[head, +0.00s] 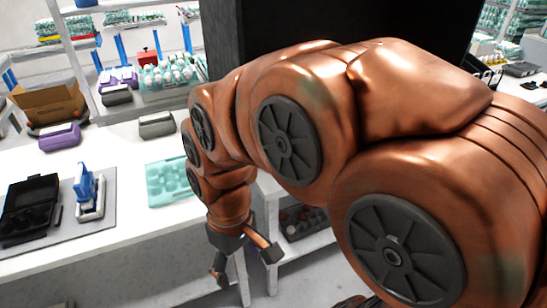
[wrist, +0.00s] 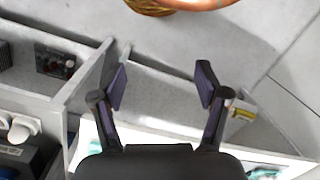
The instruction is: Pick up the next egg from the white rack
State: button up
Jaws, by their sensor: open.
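My gripper (head: 244,264) hangs low in front of the white table edge in the head view. In the wrist view its two fingers (wrist: 162,84) are spread apart with nothing between them. Pale eggs (head: 172,74) sit in a turquoise tray on the white rack (head: 128,107) at the back, far from my gripper. A second turquoise tray (head: 168,199) lies on the table, close behind my arm; I cannot tell whether it holds eggs. No egg is clear near the fingers in the wrist view.
A black open case (head: 28,212) and a blue-and-white device (head: 88,192) are on the table at left. Purple and grey boxes and a cardboard box (head: 48,103) stand behind. A lower shelf (head: 305,249) with a dark tray is right of my gripper. The table front is mostly clear.

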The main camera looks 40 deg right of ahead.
jog(key=w+d+r+n+t+y+p, duration=0.15)
jog(key=w+d+n, duration=0.25)
jog(key=w+d, duration=1.25)
jog(key=w+d+f+n+t+h+p, duration=0.1)
jog(key=w+d+f+n, duration=0.15)
jog(key=d, duration=0.75)
jog(key=w+d+f+n+t+p, duration=0.15)
jog(key=w+d, duration=0.25)
jog(key=d, duration=0.7)
jog(key=shift+p+x, duration=1.75)
jog(key=shift+x, duration=2.05)
jog(key=shift+s+a, duration=0.1)
jog(key=shift+a, duration=0.05)
jog(key=c, duration=0.8)
